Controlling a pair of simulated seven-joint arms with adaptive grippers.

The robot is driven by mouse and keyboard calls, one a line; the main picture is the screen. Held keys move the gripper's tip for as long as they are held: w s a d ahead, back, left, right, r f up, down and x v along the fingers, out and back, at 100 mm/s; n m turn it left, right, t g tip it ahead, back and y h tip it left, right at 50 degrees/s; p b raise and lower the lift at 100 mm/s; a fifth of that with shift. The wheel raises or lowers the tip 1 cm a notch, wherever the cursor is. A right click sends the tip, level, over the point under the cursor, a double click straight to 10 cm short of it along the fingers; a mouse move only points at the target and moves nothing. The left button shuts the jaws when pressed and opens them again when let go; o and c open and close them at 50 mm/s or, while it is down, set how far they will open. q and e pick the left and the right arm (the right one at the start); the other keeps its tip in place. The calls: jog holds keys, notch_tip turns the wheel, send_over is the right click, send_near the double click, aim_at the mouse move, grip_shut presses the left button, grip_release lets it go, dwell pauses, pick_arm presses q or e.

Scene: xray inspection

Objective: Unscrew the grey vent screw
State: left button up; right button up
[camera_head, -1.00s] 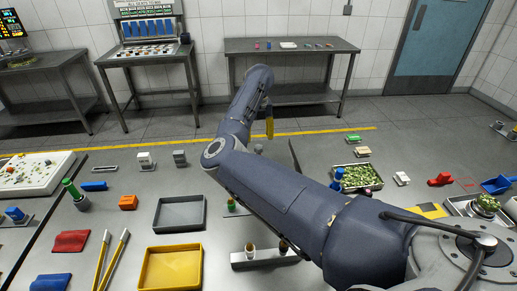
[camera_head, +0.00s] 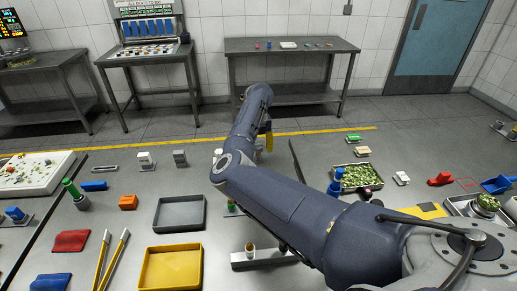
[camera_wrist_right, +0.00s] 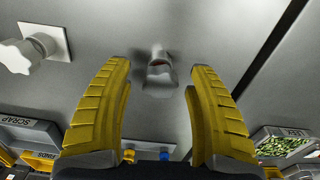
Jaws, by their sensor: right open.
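A grey screw-like piece with a rounded head (camera_wrist_right: 158,75) stands on the grey table top in the wrist view. It sits between and slightly beyond the tips of my right gripper (camera_wrist_right: 160,68). The two yellow fingers are open, apart from it on both sides, and hold nothing. In the head view my right gripper (camera_head: 268,140) shows only as a bit of yellow finger past my arm, which hides the grey piece there. A paler knobbed piece (camera_wrist_right: 22,55) on a square plate is at the left in the wrist view. My left gripper is not in view.
A grey tray (camera_head: 159,224) and a yellow tray (camera_head: 149,282) lie left of my arm. A tray of green pellets (camera_head: 345,186) stands to the right. A white piece (camera_head: 217,153) is close beside my arm. Bare table surrounds the grey piece.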

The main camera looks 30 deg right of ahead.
grip_shut()
dwell(0.6)
